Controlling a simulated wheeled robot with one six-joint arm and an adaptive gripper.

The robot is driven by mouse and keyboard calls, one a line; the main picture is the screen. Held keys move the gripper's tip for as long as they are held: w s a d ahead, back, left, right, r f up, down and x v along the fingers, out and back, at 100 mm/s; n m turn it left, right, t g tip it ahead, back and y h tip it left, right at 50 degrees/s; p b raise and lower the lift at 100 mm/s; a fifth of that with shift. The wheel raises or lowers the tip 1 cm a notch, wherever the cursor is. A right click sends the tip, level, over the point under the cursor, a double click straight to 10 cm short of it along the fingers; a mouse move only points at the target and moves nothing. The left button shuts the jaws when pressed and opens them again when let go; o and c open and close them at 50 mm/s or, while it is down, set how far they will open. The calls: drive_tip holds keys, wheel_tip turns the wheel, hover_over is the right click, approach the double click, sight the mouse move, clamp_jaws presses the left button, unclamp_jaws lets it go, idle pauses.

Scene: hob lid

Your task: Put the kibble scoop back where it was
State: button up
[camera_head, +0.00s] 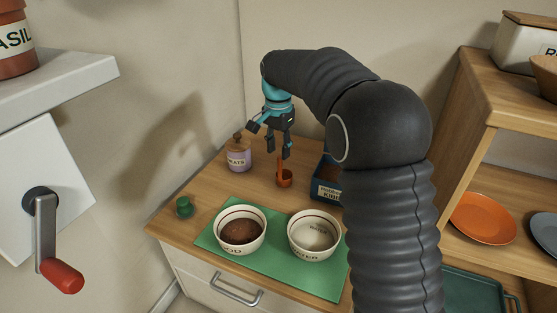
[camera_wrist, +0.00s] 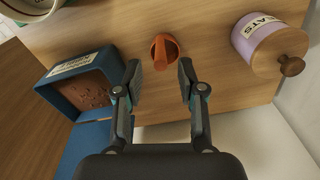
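The orange kibble scoop (camera_head: 285,181) stands on the wooden counter with its handle up, left of the blue kibble box (camera_head: 328,192). In the wrist view the scoop (camera_wrist: 164,50) lies just ahead of the fingertips, roughly midway between them. My gripper (camera_head: 271,145) points down above the scoop; its fingers are apart and empty in the wrist view (camera_wrist: 160,75). The handle's top is close to the fingertips; I cannot tell whether they touch. The wrist view shows brown kibble inside the open box (camera_wrist: 88,92). My arm hides part of the box in the head view.
A lilac treats jar (camera_head: 239,157) stands behind and left of the scoop. In front, a green mat (camera_head: 262,268) bears a food bowl (camera_head: 240,231) and a water bowl (camera_head: 313,236). A small green object (camera_head: 184,206) sits at the left edge. Wooden shelves (camera_head: 485,110) stand right.

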drive_tip(key=shift+r, duration=1.75)
drive_tip(key=s+d+r+n+t, duration=0.2)
drive_tip(key=s+d+r, duration=0.1)
drive_tip(key=s+d, duration=0.75)
drive_tip(key=s+d+r+n+t, duration=0.2)
drive_tip(key=s+d+r, duration=0.35)
drive_tip(key=s, duration=0.75)
drive_tip(key=s+d+f+n+t, duration=0.1)
drive_tip(key=s+d+f+n, duration=0.1)
drive_tip(key=s+d+f, duration=0.2)
drive_tip(key=shift+s+d+f+n, duration=0.35)
drive_tip(key=shift+s+f, duration=1.45)
drive_tip(key=shift+s, duration=1.5)
